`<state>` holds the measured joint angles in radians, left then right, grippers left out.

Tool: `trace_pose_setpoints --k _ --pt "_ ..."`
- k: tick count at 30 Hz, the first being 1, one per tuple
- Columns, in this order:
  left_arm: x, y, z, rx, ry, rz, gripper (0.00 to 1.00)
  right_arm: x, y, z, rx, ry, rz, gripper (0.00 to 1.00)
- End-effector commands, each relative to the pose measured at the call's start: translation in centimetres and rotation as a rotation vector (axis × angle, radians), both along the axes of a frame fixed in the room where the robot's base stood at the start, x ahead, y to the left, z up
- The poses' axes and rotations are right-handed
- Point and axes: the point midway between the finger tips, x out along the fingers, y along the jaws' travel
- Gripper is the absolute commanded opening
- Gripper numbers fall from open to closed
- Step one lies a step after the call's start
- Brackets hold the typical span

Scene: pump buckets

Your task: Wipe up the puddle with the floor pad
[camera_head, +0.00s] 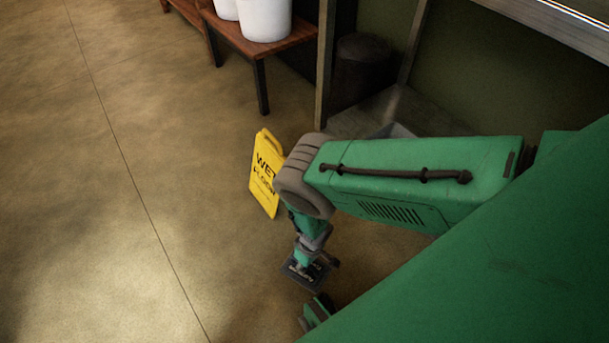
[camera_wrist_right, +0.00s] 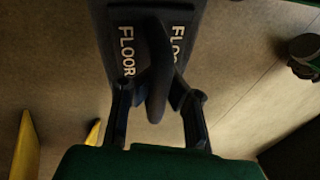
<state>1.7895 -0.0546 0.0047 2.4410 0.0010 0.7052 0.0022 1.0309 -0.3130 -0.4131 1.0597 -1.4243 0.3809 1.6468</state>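The floor pad (camera_head: 296,274) is a dark, flat rectangle with pale lettering, low at the floor in the head view. In the right wrist view, the floor pad (camera_wrist_right: 126,28) fills the upper middle, marked FLOOR twice, with a dark upright handle (camera_wrist_right: 158,70). My right gripper (camera_head: 314,256) is just above the pad, and its two fingers (camera_wrist_right: 157,92) close on the handle from both sides. I cannot tell whether the pad touches the floor. No puddle is clearly visible.
A yellow wet-floor sign (camera_head: 266,172) stands just beyond the pad. White buckets (camera_head: 265,18) sit on a wooden bench (camera_head: 262,45) at the back. A dark bin (camera_head: 362,65) stands near the wall. The floor at the left (camera_head: 90,200) is clear.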

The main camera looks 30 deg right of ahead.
Motion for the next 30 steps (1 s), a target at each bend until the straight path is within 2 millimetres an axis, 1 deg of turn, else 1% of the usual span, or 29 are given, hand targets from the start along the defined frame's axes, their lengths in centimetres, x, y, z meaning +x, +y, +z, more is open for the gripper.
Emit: trace_pose_setpoints --k 11,21,30 --pt "0.0 0.0 0.2 0.0 0.0 0.0 0.26 0.0 0.0 0.3 0.0 0.0 0.001 0.0" --pt "0.0 0.0 2.2 0.0 0.0 0.0 0.26 0.1 0.0 3.1 0.0 -0.001 0.001 0.0" --pt "0.0 0.0 2.1 0.0 0.0 0.0 0.26 0.0 0.0 3.1 0.0 0.0 0.001 0.0"
